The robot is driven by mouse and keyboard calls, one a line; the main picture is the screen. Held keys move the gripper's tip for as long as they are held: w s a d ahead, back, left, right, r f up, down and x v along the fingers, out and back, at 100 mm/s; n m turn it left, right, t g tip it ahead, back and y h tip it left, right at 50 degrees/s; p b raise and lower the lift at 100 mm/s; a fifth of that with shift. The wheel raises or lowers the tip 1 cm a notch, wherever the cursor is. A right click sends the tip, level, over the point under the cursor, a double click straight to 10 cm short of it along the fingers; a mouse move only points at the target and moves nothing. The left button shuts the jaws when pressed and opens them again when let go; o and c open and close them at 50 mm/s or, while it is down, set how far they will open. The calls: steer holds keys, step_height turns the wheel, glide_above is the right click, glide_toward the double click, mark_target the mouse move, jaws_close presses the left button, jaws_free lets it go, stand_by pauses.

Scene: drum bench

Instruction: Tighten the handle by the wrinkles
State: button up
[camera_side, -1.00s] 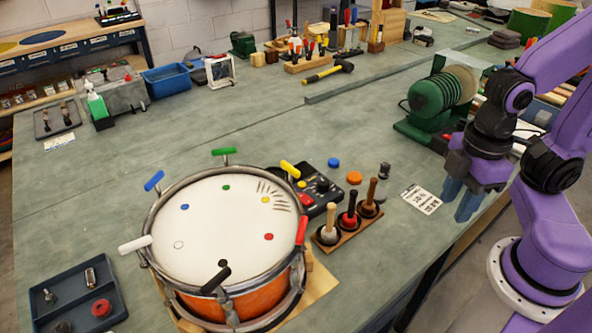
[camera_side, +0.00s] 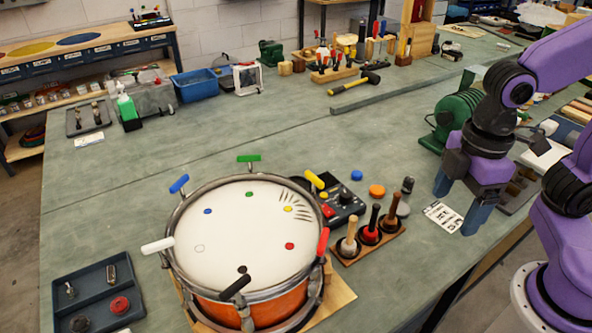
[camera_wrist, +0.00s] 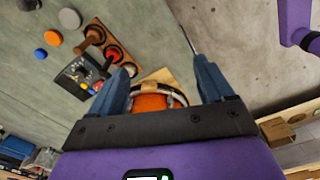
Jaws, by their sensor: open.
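An orange drum with a white head (camera_side: 235,240) stands on a wooden board in the side view. Dark wrinkle lines (camera_side: 297,203) mark its head at the upper right, beside the yellow handle (camera_side: 314,180) on the rim. Other rim handles are green (camera_side: 249,159), blue (camera_side: 179,184), white (camera_side: 158,245), black (camera_side: 235,287) and red (camera_side: 323,241). Matching coloured dots lie on the head. My gripper (camera_side: 457,204) is open and empty, above the bench's right edge, well right of the drum. In the wrist view the drum's orange side (camera_wrist: 150,102) shows between its fingers.
A green machine (camera_side: 455,115) stands behind the gripper. A dark tray (camera_side: 98,295) lies left of the drum.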

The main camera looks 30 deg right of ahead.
steer(key=w+a+r+n, duration=0.3)
steer(key=w+a+r, duration=0.55)
steer(key=w, duration=0.45)
steer(key=n, duration=0.2)
glide_toward(314, 176)
step_height(314, 176, down, 10)
steer(key=shift+a+f, duration=0.15)
steer(key=c, duration=1)
